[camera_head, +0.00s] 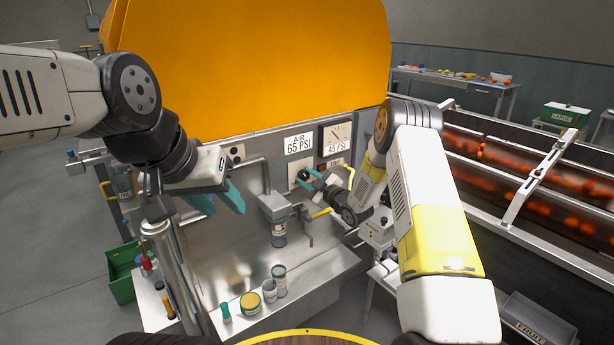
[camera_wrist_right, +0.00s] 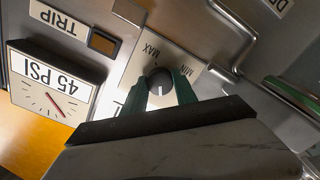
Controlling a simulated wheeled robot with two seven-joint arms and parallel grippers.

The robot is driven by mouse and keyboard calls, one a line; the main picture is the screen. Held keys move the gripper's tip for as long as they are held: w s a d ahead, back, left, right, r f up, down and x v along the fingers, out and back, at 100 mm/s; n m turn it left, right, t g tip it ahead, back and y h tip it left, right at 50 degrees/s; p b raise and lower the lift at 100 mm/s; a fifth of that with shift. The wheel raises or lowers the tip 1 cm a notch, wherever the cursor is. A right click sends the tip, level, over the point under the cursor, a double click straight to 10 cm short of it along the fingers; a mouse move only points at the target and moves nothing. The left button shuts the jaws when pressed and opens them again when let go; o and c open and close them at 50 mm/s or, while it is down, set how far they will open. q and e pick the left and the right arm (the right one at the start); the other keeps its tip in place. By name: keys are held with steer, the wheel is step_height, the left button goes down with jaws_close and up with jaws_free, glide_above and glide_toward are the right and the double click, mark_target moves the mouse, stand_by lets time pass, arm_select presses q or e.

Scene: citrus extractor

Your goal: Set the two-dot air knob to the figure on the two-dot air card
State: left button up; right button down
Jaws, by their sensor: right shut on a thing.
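The air card (camera_head: 298,143) on the machine's front panel reads "AIR 65 PSI"; I cannot make out dots on it. Right of it is a gauge (camera_head: 337,134) with a red needle, labelled "45 PSI"; it also shows upside down in the right wrist view (camera_wrist_right: 52,98). Below the card is a dark round knob (camera_head: 304,174) on a plate marked MIN and MAX. My right gripper (camera_wrist_right: 160,92) is shut on this knob (camera_wrist_right: 160,80), a teal finger on each side. The knob's white mark points toward my gripper. My left gripper (camera_head: 222,200) is open and empty, left of the panel.
A TRIP label (camera_wrist_right: 58,18) and small window are beside the gauge. A spout with a jar (camera_head: 279,232) is left of the knob. A yellow-handled lever (camera_head: 321,213) is just below my right gripper. Cups and a yellow tin (camera_head: 250,303) stand on the steel shelf.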

steer(key=m, duration=0.4)
steer(key=shift+f+m, duration=0.1)
steer(key=shift+m, duration=1.9)
steer(key=c, duration=1)
jaws_free()
steer(key=shift+o, duration=0.2)
steer(key=v, duration=0.8)
steer(key=shift+w, duration=0.1)
